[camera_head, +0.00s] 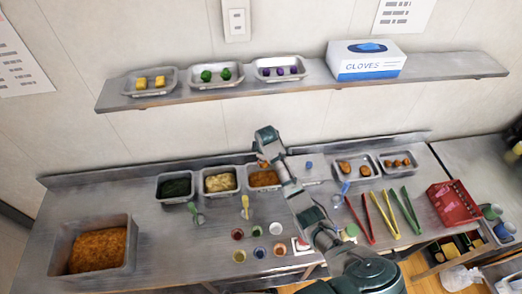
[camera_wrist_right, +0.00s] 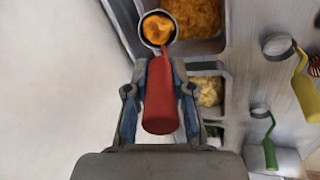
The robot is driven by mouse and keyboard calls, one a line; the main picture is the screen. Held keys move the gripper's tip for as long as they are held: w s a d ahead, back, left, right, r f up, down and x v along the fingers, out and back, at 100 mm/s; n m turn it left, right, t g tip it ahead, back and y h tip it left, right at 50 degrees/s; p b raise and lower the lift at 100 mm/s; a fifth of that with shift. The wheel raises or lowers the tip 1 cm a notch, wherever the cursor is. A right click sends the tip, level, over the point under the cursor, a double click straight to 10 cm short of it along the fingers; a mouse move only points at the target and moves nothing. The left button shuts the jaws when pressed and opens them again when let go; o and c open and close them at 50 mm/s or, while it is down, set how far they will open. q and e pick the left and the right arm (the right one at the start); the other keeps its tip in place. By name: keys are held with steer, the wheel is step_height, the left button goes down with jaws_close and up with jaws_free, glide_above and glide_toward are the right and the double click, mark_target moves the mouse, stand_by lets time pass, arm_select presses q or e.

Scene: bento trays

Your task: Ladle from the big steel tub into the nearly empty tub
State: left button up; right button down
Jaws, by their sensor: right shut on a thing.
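The big steel tub (camera_head: 130,263) stands at the left of the counter in the head view, with orange food in it. My right gripper (camera_wrist_right: 159,92) is shut on the red handle of a ladle (camera_wrist_right: 160,105). The ladle's bowl (camera_wrist_right: 158,29) holds a lump of orange food, beside a steel tub of orange food (camera_wrist_right: 195,47) in the wrist view. In the head view my right gripper (camera_head: 268,148) is above the back of that tub (camera_head: 263,187); the ladle is mostly hidden there. My left gripper is out of view.
Tubs of dark green (camera_head: 174,201) and pale food (camera_head: 220,194) stand left of the orange one. Green (camera_head: 197,215) and yellow (camera_head: 245,207) ladles sit in front. Small bowls stand nearer the front edge. Tongs and a red basket (camera_head: 453,203) lie right. A shelf (camera_head: 220,94) runs above.

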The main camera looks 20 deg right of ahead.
steer(key=s+f+t+b, duration=0.2)
steer(key=t, duration=0.1)
steer(key=s+a+f+t+h+b, duration=0.1)
steer(key=s+f+t+b, duration=0.1)
steer(key=s+a+f+t+h+b, duration=0.1)
steer(key=s+f+t+b, duration=0.1)
steer(key=s+t, duration=0.1)
steer(key=shift+t, duration=0.3)
steer(key=shift+s+a+f+t+h+b, duration=0.2)
steer(key=shift+s+f+t+b, duration=0.25)
steer(key=shift+b, duration=0.8)
steer(key=shift+s+a+f+t+h+b, duration=0.1)
steer(key=shift+s+f+t+h+b, duration=0.1)
steer(key=shift+t+b, duration=0.75)
steer(key=shift+r+g, duration=0.15)
steer(key=shift+g, duration=0.15)
